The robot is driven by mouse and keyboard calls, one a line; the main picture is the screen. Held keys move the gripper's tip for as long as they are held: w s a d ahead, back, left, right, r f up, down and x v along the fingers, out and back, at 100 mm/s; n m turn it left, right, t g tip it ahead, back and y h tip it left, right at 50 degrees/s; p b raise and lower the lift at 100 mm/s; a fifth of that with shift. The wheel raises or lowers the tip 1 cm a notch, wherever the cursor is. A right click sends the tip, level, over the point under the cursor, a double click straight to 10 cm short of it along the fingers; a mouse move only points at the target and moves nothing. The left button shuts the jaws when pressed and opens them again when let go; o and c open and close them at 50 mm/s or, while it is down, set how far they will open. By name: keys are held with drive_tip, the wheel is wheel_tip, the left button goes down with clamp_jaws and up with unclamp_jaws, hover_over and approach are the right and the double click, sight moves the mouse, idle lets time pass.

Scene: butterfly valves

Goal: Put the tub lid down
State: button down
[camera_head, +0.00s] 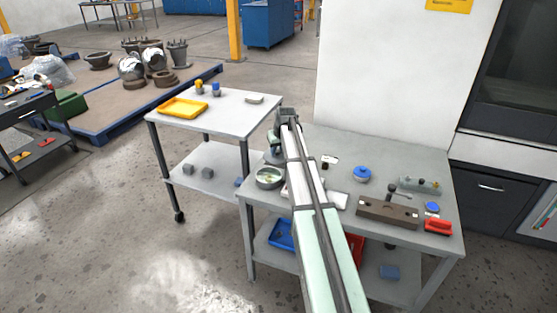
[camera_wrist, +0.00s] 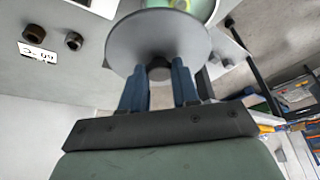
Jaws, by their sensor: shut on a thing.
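The tub lid (camera_wrist: 140,38) is a grey round disc with a knob (camera_wrist: 158,68) in the wrist view. My gripper (camera_wrist: 158,82) has its blue fingers on both sides of the knob and holds the lid. The open tub (camera_head: 270,178) stands at the left edge of the right-hand table in the camera_head view, with pale green contents showing. Part of the tub (camera_wrist: 202,8) shows past the lid in the wrist view. In the camera_head view my gripper (camera_head: 274,152) is just behind the tub, largely hidden by my arm.
The grey table (camera_head: 340,150) also bears a blue round part (camera_head: 362,174), a brown fixture (camera_head: 388,212) and a red part (camera_head: 438,226). A label card (camera_wrist: 38,52) lies near dark nuts. A second table (camera_head: 225,118) with a yellow tray (camera_head: 183,108) adjoins at left.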

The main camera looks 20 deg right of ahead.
drive_tip(key=w+d+f, duration=0.3)
drive_tip(key=w+d, duration=0.5)
drive_tip(key=w, duration=0.4)
drive_tip(key=shift+n, duration=0.3)
drive_tip(key=shift+w+d+f, duration=0.1)
drive_tip(key=shift+f, duration=2.25)
drive_tip(key=shift+w+d+f, duration=0.1)
drive_tip(key=shift+f, duration=2.2)
drive_tip(key=shift+f, duration=0.15)
drive_tip(key=c, duration=0.8)
unclamp_jaws()
drive_tip(key=v, duration=1.2)
drive_tip(key=shift+s, duration=0.1)
